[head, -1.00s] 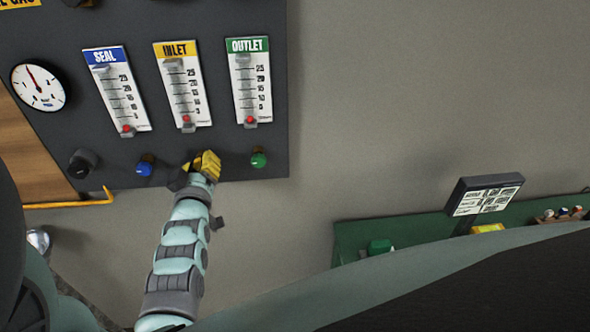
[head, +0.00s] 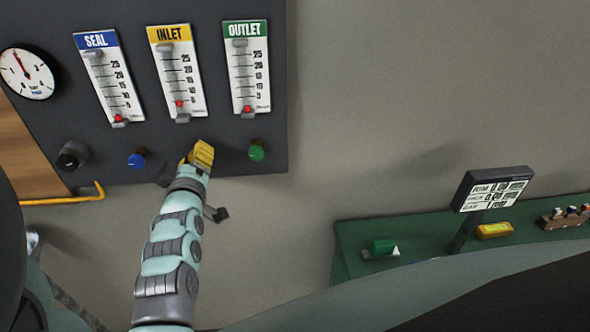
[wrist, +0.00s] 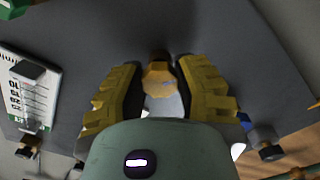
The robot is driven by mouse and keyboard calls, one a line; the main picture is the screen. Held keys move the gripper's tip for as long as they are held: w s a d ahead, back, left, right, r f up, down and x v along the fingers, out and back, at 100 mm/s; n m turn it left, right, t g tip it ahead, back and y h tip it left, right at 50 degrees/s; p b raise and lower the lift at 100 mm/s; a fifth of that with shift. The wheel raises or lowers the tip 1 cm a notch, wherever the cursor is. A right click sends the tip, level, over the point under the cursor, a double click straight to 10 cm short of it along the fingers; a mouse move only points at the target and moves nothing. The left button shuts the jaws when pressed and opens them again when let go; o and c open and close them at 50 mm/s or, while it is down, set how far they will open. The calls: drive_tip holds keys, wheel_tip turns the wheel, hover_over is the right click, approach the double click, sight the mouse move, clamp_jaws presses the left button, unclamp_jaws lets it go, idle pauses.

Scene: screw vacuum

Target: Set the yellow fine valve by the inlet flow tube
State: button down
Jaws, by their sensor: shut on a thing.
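The inlet flow tube (head: 182,88) has a yellow header and a scale marked up to 25. Its red float (head: 180,104) sits low, at about the 5 mark. My gripper (head: 202,155) is at the panel below this tube, and its yellow fingers hide the valve in the head view. In the wrist view my gripper's two yellow-padded fingers (wrist: 160,88) stand on either side of the yellow fine valve (wrist: 158,78). The gripper is shut on the valve knob, which is still mounted on the panel.
A blue knob (head: 137,159) is left of my gripper and a green knob (head: 257,151) right. The seal tube (head: 107,88) and outlet tube (head: 245,75) flank the inlet tube. A black knob (head: 72,156) and dial gauge (head: 27,74) are further left. A green bench (head: 350,240) carries a display (head: 493,190).

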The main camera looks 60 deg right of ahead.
drive_tip(key=c, duration=0.6)
unclamp_jaws()
drive_tip(key=shift+w, duration=0.1)
drive_tip(key=shift+a, duration=0.1)
drive_tip(key=v, duration=1.2)
